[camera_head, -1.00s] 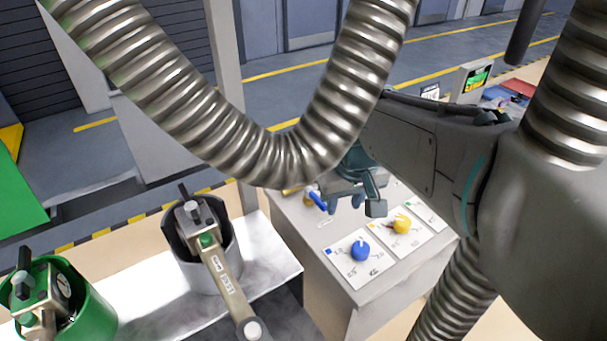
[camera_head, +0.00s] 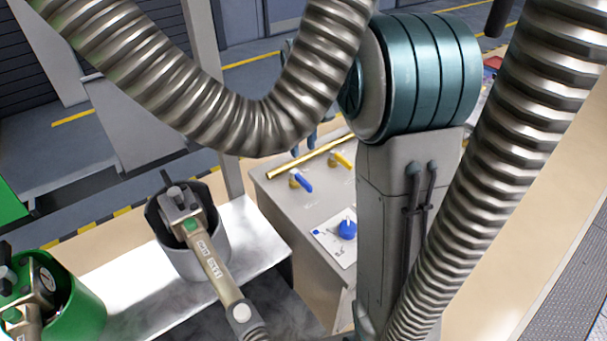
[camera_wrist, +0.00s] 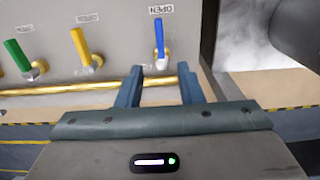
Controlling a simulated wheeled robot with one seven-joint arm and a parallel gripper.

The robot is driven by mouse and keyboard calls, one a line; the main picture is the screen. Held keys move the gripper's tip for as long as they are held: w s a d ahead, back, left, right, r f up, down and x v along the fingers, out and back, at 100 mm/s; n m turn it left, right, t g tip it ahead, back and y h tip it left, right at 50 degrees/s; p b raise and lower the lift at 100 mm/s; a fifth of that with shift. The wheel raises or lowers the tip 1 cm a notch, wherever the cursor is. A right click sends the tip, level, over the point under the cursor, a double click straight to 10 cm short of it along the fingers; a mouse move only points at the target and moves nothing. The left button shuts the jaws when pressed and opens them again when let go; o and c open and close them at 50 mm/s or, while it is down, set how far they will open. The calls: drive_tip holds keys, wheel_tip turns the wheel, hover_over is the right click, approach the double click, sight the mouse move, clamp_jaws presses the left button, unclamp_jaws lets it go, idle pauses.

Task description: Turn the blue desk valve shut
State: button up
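The blue desk valve (camera_head: 302,180) is a blue lever on a brass base at the left part of the grey desk top. In the wrist view the blue lever (camera_wrist: 159,36) points straight up the picture toward an OPEN label (camera_wrist: 162,9). My gripper (camera_wrist: 158,78) is open and empty, its two blue-grey fingers apart. The fingers overlap the brass pipe in the picture, and the blue valve shows just beyond their tips, between them in line. In the head view my gripper is mostly hidden behind the hose.
A yellow valve (camera_wrist: 80,45) and a green valve (camera_wrist: 18,55) stand left of the blue one in the wrist view. The brass pipe (camera_wrist: 60,88) runs along the desk edge. A grey bucket (camera_head: 182,255) with a nozzle stands left.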

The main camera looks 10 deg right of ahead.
sight(303, 179)
wheel_tip(303, 179, down, 11)
drive_tip(key=shift+r+p, duration=0.15)
drive_tip(key=shift+p, duration=0.4)
clamp_jaws()
